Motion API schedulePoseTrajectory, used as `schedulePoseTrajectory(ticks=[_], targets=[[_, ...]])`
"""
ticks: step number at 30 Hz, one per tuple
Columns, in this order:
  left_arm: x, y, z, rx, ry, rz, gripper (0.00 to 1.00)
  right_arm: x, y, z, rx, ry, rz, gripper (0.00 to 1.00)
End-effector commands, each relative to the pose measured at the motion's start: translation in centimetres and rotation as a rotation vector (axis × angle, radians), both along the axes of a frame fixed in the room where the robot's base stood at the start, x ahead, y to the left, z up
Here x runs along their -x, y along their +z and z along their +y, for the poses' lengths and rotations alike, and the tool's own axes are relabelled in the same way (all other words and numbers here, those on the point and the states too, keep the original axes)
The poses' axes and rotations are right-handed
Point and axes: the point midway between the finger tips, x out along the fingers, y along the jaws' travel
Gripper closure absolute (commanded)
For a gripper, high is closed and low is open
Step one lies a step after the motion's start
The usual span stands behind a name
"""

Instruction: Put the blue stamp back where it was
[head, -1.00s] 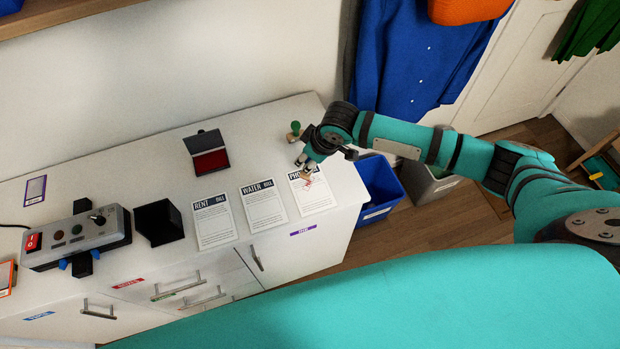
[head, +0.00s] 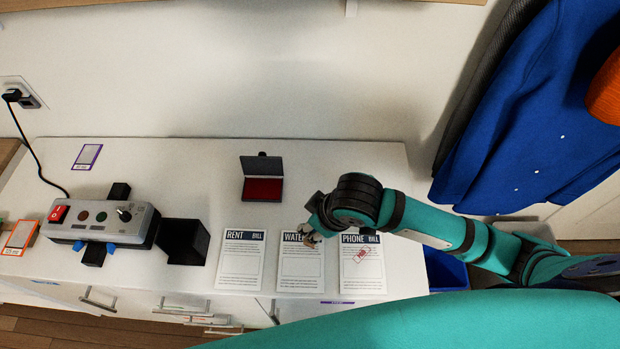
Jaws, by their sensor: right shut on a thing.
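My right gripper (head: 312,236) is over the upper right part of the water bill (head: 301,272), beside the phone bill (head: 363,284). It is shut on a stamp, of which only a small wooden-looking part (head: 309,244) shows under the fingers. The stamp's handle and its colour are hidden by the gripper. I see no other stamp now. The phone bill bears a red stamped mark near its middle. My left gripper is not in view.
An open red ink pad (head: 263,188) lies behind the bills. The rent bill (head: 241,262), a black box (head: 185,241) and a grey switch unit (head: 103,222) are to the left. The white top between pad and switch unit is clear.

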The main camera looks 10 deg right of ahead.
Motion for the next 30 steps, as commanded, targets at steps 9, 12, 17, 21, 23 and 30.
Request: schedulePoseTrajectory(ticks=[9,12,17,21,23,30], targets=[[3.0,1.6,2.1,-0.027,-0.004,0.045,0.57,-7.8,-0.4,-3.2,0.002,-0.006,-0.002,1.0],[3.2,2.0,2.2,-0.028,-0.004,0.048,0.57,-10.2,-0.6,-4.1,0.001,-0.005,-0.001,1.0],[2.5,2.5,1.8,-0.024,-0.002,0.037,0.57,-13.0,-1.1,-5.1,0.001,-0.004,-0.001,1.0],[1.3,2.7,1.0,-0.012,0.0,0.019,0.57,-13.9,-1.3,-5.4,-0.001,-0.001,-0.001,1.0],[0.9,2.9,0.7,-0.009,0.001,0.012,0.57,-13.9,-1.8,-5.5,0.0,-0.001,0.002,1.0],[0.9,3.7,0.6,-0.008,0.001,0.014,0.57,-13.9,-4.7,-5.5,0.0,-0.001,0.001,1.0]])
